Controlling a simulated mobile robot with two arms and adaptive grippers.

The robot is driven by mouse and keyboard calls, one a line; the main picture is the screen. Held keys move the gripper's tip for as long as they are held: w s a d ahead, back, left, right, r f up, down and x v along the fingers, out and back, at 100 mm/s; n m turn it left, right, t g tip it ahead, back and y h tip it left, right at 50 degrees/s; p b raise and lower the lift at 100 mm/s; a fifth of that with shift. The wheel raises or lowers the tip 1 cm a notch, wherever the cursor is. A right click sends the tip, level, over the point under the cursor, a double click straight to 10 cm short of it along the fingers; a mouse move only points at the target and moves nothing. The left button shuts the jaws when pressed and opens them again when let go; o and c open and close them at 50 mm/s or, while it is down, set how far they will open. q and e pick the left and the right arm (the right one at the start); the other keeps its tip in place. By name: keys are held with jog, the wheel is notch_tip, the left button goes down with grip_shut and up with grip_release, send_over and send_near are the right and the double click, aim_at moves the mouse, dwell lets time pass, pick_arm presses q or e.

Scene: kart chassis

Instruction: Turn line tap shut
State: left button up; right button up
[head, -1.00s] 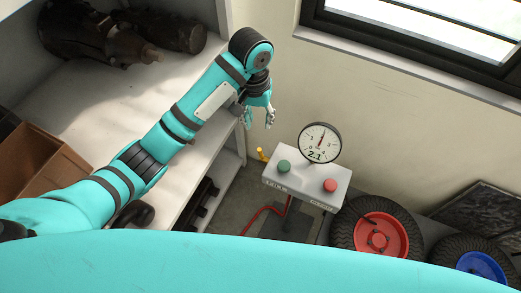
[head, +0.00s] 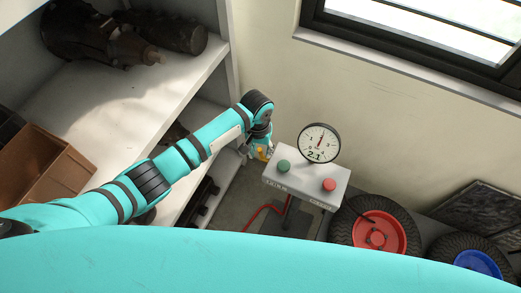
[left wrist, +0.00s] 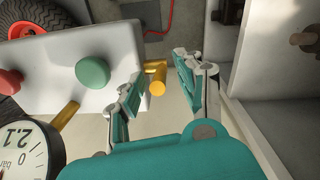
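The line tap, a small yellow handle (head: 262,154), sticks out from the left end of a grey control box (head: 318,178). It also shows in the left wrist view as a yellow tap (left wrist: 156,80) between the fingers. My left gripper (head: 260,149) is at the tap; in the left wrist view the left gripper (left wrist: 160,78) is open, with one finger on each side of the yellow handle. A gap shows between the tap and the right-hand finger; I cannot tell if the left-hand finger touches it. My right gripper is not in view.
The box carries a green button (head: 283,167), a red button (head: 329,185) and a round gauge (head: 319,142) reading 2.1. A red hose (head: 262,214) runs below it. Shelves (head: 150,100) stand close on the left; wheels with a red rim (head: 378,234) and a blue rim (head: 482,267) lie right.

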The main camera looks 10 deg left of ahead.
pick_arm(q)
jog(key=shift+f, duration=0.55)
grip_shut()
